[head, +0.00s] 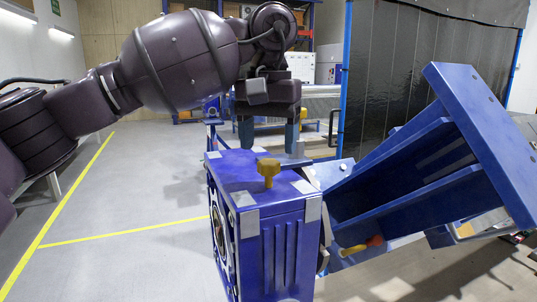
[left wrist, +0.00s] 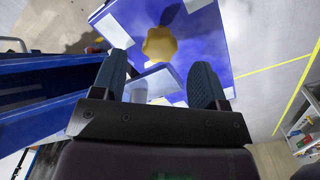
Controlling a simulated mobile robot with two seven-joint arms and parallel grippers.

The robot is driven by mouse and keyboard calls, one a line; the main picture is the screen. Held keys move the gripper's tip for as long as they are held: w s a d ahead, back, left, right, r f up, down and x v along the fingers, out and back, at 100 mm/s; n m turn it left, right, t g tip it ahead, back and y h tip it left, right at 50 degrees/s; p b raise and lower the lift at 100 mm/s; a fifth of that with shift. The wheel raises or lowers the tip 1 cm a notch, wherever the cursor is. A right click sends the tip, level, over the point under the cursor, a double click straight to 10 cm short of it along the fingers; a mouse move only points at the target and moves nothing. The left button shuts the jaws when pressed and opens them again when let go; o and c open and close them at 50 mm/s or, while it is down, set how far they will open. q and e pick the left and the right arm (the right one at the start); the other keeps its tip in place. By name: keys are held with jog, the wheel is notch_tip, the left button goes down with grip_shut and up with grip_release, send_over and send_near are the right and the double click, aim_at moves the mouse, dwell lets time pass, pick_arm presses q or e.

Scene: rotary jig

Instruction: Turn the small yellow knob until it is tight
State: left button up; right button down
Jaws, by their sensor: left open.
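The small yellow knob (head: 268,171) stands upright on a short stem on top of the blue box-shaped housing (head: 282,240). In the left wrist view the lobed knob (left wrist: 160,45) shows just beyond my fingertips, roughly centred between them. My left gripper (head: 269,138) is open and empty, fingers pointing down over the far part of the housing, behind the knob and apart from it. The open fingers also show in the left wrist view (left wrist: 159,62). My right gripper is not in view.
A large tilted blue bracket (head: 445,150) rises beside the housing on the right. A red and yellow handle (head: 374,241) sits low beneath it. A dark curtain (head: 425,70) hangs behind. The floor left of the housing is clear, with yellow lines (head: 125,234).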

aim_at(269, 161)
pick_arm(q)
notch_tip(269, 161, up, 7)
dwell(0.5)
jog(key=shift+s, duration=0.15)
